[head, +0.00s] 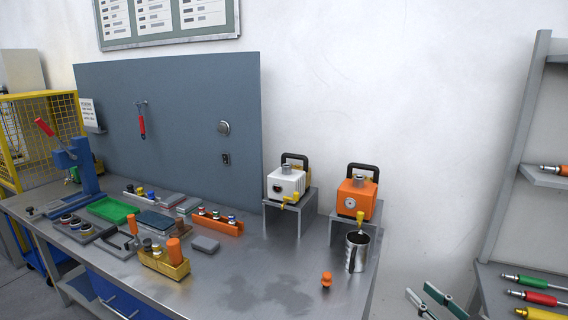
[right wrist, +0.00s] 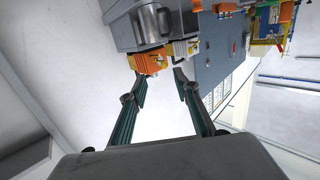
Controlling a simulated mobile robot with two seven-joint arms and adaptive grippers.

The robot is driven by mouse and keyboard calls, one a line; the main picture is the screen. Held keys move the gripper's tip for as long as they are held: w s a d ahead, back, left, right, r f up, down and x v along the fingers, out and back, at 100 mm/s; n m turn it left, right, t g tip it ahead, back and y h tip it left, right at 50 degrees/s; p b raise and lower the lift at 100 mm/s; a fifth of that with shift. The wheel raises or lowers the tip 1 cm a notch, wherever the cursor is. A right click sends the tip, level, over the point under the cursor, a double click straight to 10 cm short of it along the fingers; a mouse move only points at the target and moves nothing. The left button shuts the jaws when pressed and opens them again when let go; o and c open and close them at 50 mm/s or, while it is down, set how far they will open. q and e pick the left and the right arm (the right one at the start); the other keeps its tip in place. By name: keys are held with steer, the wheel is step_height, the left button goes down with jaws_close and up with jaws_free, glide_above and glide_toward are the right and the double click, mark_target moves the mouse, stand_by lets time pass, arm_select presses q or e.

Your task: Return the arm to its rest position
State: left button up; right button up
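My right gripper (head: 421,292) shows at the bottom edge of the head view, to the right of the table, with its two green-grey fingers apart and nothing between them. In the right wrist view the gripper (right wrist: 159,80) is also open and empty, with the bench items beyond its fingertips. A metal mug (head: 356,252) stands upright below the yellow tap of the orange machine (head: 357,198). The right gripper is apart from both. My left gripper is in neither view.
The metal table (head: 285,270) carries a white machine (head: 287,183), an orange knob-like part (head: 326,279), a yellow bin (head: 165,266), an orange rack (head: 218,222) and a blue press (head: 80,165). A grey shelf (head: 500,285) with coloured-handled tools stands at the right.

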steer(key=s+a+f+g+h, duration=0.1)
steer(key=s+a+f, duration=0.15)
steer(key=f, duration=0.55)
steer(key=s+a+f+g+h, duration=0.1)
steer(key=s+a+f+g, duration=0.15)
steer(key=f, duration=0.65)
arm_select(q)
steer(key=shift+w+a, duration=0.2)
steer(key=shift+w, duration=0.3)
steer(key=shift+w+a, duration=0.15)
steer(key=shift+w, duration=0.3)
arm_select(e)
steer(key=s+a+f+g, duration=0.1)
steer(key=s+a+f, duration=0.2)
steer(key=s+f, duration=0.4)
steer(key=s+a+f+g, duration=0.1)
steer(key=s+a+f, duration=0.2)
steer(key=s+f, duration=0.4)
steer(key=shift+s+n+h, duration=0.4)
steer(key=shift+s, duration=0.5)
